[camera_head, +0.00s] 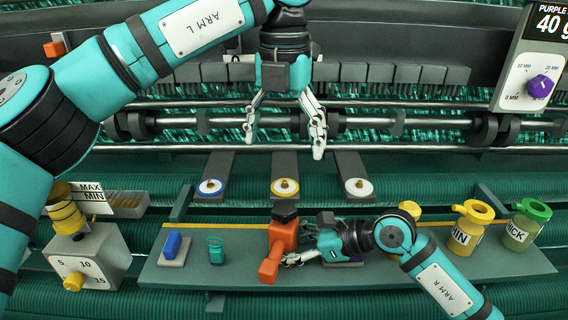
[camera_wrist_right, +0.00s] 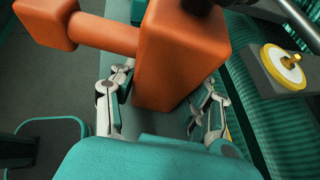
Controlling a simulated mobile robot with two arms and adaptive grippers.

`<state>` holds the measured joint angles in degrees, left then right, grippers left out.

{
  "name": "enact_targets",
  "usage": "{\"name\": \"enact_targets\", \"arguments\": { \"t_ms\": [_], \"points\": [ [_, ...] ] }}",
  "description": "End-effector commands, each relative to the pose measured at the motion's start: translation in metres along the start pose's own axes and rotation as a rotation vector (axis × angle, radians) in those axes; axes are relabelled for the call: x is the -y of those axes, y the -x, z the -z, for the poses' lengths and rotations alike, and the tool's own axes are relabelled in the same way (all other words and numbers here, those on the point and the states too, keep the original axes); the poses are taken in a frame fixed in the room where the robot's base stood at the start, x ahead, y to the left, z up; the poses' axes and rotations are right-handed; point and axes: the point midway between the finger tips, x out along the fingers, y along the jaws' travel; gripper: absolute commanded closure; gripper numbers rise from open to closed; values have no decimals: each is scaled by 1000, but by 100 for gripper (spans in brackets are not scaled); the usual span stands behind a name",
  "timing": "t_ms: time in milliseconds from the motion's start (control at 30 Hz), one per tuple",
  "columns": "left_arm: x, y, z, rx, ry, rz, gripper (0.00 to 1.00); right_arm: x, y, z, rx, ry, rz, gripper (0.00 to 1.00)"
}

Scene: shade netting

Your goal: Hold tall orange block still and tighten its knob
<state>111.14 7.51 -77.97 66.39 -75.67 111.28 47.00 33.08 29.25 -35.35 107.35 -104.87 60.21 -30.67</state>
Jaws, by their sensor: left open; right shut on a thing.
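The tall orange block (camera_head: 284,236) stands on the grey-green board, with a dark knob (camera_head: 285,214) on its top. An orange stub with a square end (camera_head: 268,270) sticks out from its side toward the front. My right gripper (camera_head: 295,247) comes in from the right and is shut on the block. In the right wrist view, the block (camera_wrist_right: 180,65) sits between its two fingers; the stub (camera_wrist_right: 110,38) points left and the dark top is cut off by the frame. My left gripper (camera_head: 283,149) is open and empty, pointing down well above and behind the block.
A blue block (camera_head: 172,245) and a teal tag-like piece (camera_head: 216,250) are left of the block. Yellow and green jars (camera_head: 470,225) (camera_head: 525,226) stand at the right. Three grey arms with round discs (camera_head: 285,188) lie between my left gripper and the block. A dial box (camera_head: 92,258) stands left.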

Motion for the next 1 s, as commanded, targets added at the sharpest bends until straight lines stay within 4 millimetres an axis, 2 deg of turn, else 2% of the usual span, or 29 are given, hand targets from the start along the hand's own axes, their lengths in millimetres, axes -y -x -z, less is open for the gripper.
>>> {"name": "enact_targets", "arguments": {
  "t_ms": [100,200,467,500,700,1000],
  "points": [
    [0,16,0,1,0,0,12,0,0,1,-2,0,-1,100],
    [0,22,0,0,0,1,12,0,0,1,-2,0,-1,100],
    [0,24,0,-1,-1,0,12,0,0,1,-2,0,-1,100],
    [0,24,0,-1,-1,0,12,0,0,1,-2,0,-1,52],
    [0,24,0,-1,0,0,12,0,0,0,-1,0,-1,26],
    [0,23,0,-1,0,0,12,0,2,0,0,0,0,26]
  ]
}}
